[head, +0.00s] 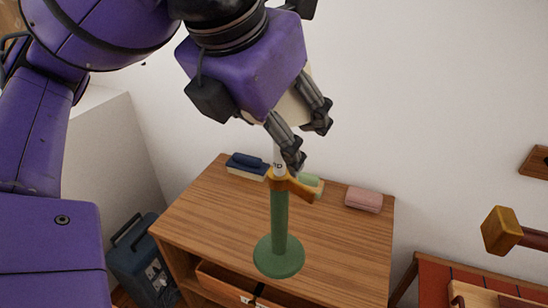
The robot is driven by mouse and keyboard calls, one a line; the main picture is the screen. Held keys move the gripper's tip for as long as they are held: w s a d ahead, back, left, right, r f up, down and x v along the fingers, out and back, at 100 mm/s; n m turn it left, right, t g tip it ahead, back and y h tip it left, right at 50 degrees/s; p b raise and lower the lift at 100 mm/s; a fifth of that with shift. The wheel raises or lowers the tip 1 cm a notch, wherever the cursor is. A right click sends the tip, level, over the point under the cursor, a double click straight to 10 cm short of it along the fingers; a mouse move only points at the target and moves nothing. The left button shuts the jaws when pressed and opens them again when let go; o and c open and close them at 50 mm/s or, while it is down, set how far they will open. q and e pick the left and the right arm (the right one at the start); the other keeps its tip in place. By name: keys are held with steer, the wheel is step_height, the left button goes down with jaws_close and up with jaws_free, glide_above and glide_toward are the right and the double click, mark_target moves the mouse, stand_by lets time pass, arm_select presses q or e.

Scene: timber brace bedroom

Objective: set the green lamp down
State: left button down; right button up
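The green lamp (280,225) is upright, with a round green base, a green stem, an orange collar and a pale top. Its base appears to rest on the wooden dresser top (340,245) near the front edge; I cannot tell for certain that it touches. My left gripper (307,146) is above the lamp and angled down to the right. Its fingers are spread apart, with nothing visible between them. One fingertip overlaps the lamp's upper part in the picture. My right gripper is out of view.
A dark blue brush-like item (248,162), a pale green item (310,182) and a pink box (364,199) lie towards the dresser's back. A drawer (225,282) is open below. A blue case (142,262) stands left, and a mallet-like object (500,232) is at right.

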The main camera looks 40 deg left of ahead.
arm_select(q)
steer(key=w+a+f+p, duration=0.6)
steer(key=w+a+f, duration=0.2)
steer(key=a+f, duration=0.2)
step_height(320, 180, down, 2)
steer(key=shift+f, duration=0.1)
stand_by(0.7)
steer(key=shift+f, duration=0.1)
steer(key=shift+c, duration=1)
jaws_free()
steer(key=shift+f, duration=0.1)
